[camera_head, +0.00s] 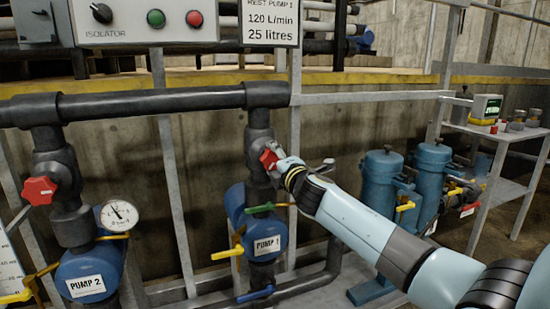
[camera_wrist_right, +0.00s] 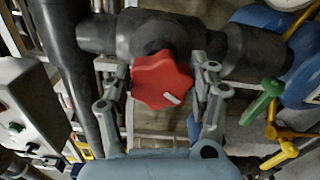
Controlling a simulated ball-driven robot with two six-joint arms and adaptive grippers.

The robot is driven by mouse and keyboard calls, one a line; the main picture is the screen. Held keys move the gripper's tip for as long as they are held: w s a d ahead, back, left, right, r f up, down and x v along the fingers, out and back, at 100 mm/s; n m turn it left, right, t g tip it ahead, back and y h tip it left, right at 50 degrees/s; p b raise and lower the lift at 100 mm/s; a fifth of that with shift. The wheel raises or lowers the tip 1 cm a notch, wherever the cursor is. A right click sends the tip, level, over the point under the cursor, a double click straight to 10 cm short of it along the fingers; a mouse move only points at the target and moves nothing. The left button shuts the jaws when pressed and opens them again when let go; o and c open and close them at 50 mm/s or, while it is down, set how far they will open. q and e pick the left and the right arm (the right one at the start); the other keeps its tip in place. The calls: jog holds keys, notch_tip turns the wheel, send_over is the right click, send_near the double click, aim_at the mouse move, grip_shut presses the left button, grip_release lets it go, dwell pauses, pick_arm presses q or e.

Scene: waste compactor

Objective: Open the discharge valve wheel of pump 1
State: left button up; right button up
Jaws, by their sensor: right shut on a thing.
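The red discharge valve wheel of pump 1 (camera_head: 268,159) sits on the dark vertical pipe above the blue pump 1 (camera_head: 262,230). In the right wrist view the red wheel (camera_wrist_right: 161,80) fills the middle, with a small pale mark on its face. My right gripper (camera_head: 280,163) reaches it from the right. Its two fingers (camera_wrist_right: 160,95) stand on either side of the wheel and are shut on it. The contact at the far side of the rim is partly hidden. My left gripper is not in view.
Pump 2 (camera_head: 88,271) stands at left with its own red wheel (camera_head: 39,190) and a gauge (camera_head: 118,215). Below my right gripper are a green lever (camera_head: 260,208) and yellow lever (camera_head: 228,253). Blue canisters (camera_head: 382,180) and a shelf (camera_head: 500,185) stand at right.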

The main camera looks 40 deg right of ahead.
jog(key=n, duration=0.3)
jog(key=n+p, duration=0.1)
jog(key=n, duration=0.2)
jog(key=shift+s+a+f+n, duration=0.1)
jog(key=shift+f+n, duration=0.05)
jog(key=shift+n, duration=0.15)
jog(key=n+p, duration=0.1)
jog(key=n, duration=0.5)
jog(key=shift+a+p, duration=0.1)
jog(key=shift+p, duration=0.2)
jog(key=n+p, duration=0.1)
jog(key=n, duration=0.5)
jog(key=shift+n, duration=0.3)
jog(key=n+p, duration=0.1)
jog(key=n, duration=0.4)
jog(key=shift+a+f+n, duration=0.1)
jog(key=shift+n, duration=0.2)
jog(key=o, duration=0.9)
jog(key=shift+o, duration=1.3)
